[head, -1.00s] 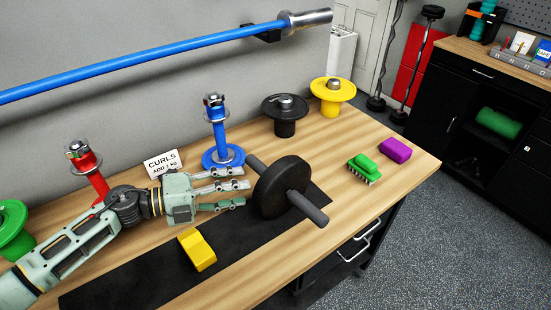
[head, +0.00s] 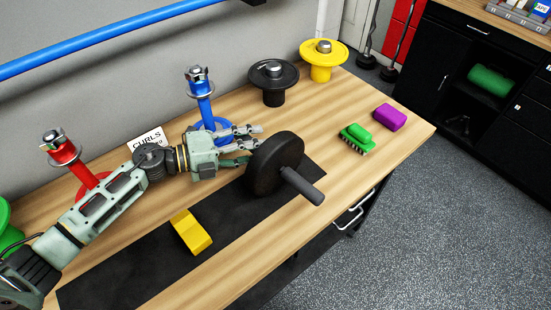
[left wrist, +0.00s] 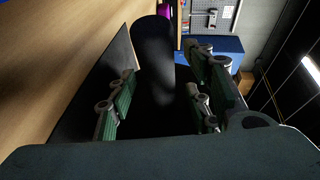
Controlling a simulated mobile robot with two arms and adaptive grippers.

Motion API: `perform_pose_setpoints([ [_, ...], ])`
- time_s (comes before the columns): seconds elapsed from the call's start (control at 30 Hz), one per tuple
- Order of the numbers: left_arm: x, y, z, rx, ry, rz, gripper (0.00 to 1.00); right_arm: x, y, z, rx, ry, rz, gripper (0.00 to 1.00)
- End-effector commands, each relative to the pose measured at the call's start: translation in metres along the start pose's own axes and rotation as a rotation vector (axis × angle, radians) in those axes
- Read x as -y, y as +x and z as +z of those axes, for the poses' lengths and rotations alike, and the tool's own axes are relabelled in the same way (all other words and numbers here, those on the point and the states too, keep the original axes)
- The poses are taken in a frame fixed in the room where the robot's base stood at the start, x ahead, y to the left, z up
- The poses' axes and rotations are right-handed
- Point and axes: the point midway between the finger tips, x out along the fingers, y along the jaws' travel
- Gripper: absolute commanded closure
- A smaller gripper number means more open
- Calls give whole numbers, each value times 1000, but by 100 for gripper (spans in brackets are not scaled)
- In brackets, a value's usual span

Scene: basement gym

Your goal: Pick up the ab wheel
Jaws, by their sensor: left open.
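The ab wheel (head: 277,164) is a black wheel with a dark grey handle (head: 303,187). It stands on the black mat (head: 128,264) on the wooden bench. My left gripper (head: 243,146) is open, its fingers pointing right, at the wheel's left side. The far-side handle is hidden behind the fingers and wheel. In the left wrist view the open fingers (left wrist: 160,105) stand either side of a dark shape that appears to be the wheel (left wrist: 153,60). I cannot tell whether they touch it. My right gripper is not in view.
A yellow block (head: 191,231) lies on the mat. A blue post (head: 203,107) stands close behind my left gripper, and a red post (head: 68,155) behind my arm. Black (head: 273,85) and yellow (head: 323,62) stands, a green brush (head: 357,137) and a purple block (head: 390,117) sit farther right.

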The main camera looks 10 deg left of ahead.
Motion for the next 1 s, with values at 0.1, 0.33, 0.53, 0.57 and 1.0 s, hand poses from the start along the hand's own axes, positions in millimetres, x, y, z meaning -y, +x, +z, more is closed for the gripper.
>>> perform_pose_setpoints([
  [0.1, -1, 5, 0, 0, -2, 1, 54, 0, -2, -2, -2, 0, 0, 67],
  [0.33, -1, 4, 0, 0, -1, 1, 59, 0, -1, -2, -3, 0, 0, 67],
  [0.53, -1, 4, 0, 0, -1, 1, 76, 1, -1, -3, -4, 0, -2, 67],
  [0.57, -1, 4, 0, 0, -1, 1, 79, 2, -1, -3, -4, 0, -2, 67],
  [1.0, -2, 4, 0, -1, 0, 3, 100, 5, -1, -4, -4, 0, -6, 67],
])
